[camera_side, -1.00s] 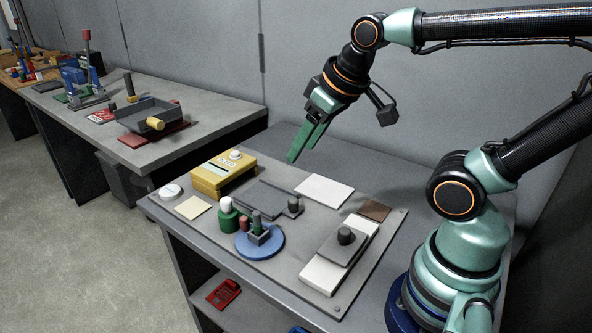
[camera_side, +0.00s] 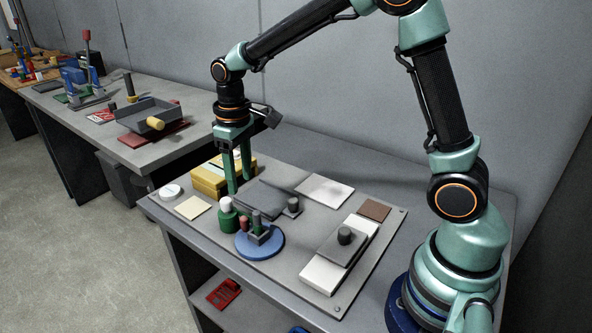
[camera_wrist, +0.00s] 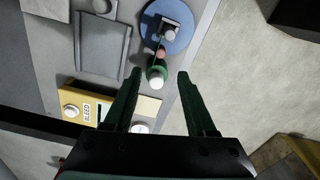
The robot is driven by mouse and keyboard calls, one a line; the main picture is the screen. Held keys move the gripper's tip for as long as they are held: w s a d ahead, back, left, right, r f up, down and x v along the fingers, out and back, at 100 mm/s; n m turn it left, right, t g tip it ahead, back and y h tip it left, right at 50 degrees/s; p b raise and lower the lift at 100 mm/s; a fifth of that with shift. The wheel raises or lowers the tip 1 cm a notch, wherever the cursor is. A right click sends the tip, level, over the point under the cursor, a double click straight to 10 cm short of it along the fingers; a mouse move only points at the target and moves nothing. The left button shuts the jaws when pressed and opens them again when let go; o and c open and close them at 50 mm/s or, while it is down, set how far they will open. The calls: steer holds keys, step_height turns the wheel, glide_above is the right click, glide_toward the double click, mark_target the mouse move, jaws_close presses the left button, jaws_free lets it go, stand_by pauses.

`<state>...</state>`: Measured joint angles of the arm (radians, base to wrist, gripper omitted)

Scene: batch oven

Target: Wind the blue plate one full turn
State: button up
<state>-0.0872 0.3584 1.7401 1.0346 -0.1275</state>
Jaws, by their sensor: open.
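The blue plate (camera_side: 272,248) is a round disc near the front edge of the table, with a grey block and a dark upright peg on it. It also shows at the top of the wrist view (camera_wrist: 181,40). Beside it, on the left, stands a green bottle-like piece (camera_side: 229,221) with a white knob on top and a small reddish cylinder next to it. My gripper (camera_side: 240,186) is open and empty, pointing down above the table, behind the green piece and in front of the yellow box. In the wrist view my fingertips (camera_wrist: 160,74) stand either side of the white knob in the picture.
A yellow box (camera_side: 207,182) marked BLEED in the wrist view stands close to my fingers. A dark grey sliding plate (camera_side: 262,197), white pad (camera_side: 324,190), brown pad (camera_side: 374,210) and white block with black knob (camera_side: 322,272) lie to the right.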

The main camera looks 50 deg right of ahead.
mark_target(244, 217)
step_height(244, 217, down, 12)
steer(key=shift+w+f, duration=0.1)
steer(key=shift+f, duration=0.15)
stand_by(0.4)
jaws_close()
